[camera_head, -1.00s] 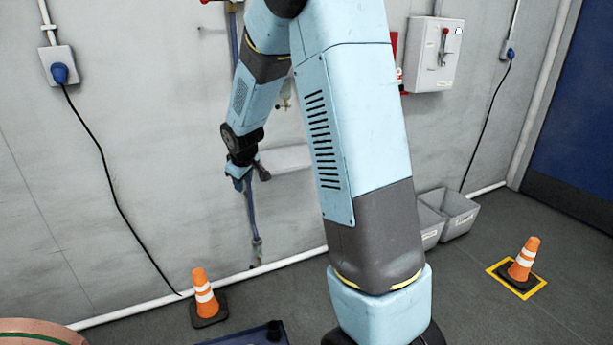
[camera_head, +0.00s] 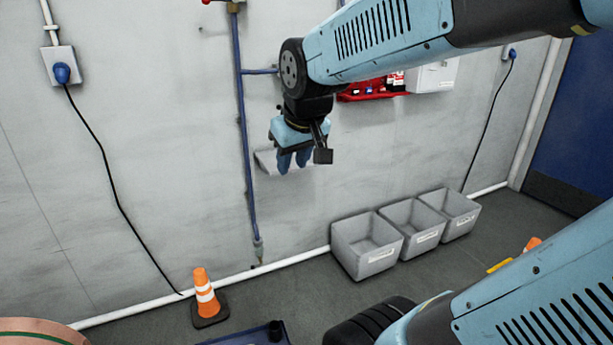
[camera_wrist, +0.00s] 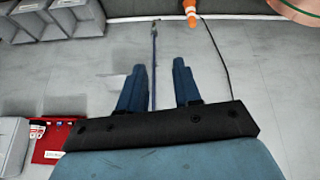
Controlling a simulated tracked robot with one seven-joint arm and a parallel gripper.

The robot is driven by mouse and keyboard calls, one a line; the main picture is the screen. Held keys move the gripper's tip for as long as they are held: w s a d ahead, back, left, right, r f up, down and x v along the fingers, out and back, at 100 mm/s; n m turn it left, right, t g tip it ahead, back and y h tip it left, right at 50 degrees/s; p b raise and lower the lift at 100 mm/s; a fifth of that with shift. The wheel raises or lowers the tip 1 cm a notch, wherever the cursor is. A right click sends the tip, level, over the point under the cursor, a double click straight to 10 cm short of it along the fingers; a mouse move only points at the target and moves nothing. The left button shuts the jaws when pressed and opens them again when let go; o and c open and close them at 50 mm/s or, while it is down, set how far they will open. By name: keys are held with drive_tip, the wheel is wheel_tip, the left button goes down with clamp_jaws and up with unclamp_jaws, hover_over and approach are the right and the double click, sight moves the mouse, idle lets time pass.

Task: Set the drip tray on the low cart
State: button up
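My gripper (camera_head: 294,166) is raised in front of the grey wall, pointing down. In the wrist view its two blue fingers (camera_wrist: 160,80) stand apart with nothing between them, so it is open and empty. A dark blue flat edge with a black corner post (camera_head: 250,336) shows at the bottom of the head view; it may be the low cart, mostly cut off. I cannot make out a drip tray for sure. A pale grey ledge-like piece (camera_head: 265,161) shows at the wall partly behind my gripper; I cannot tell what it is.
Three grey bins (camera_head: 367,246) stand along the wall on the floor. An orange cone (camera_head: 205,295) stands at the wall's foot. A red shelf (camera_head: 372,91) hangs on the wall. A copper roll (camera_head: 40,333) is at bottom left. A blue pipe (camera_head: 245,130) runs down the wall.

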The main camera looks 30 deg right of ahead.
drive_tip(key=s+a+m, duration=0.1)
drive_tip(key=s, duration=0.7)
drive_tip(key=shift+s+r, duration=0.15)
idle(0.9)
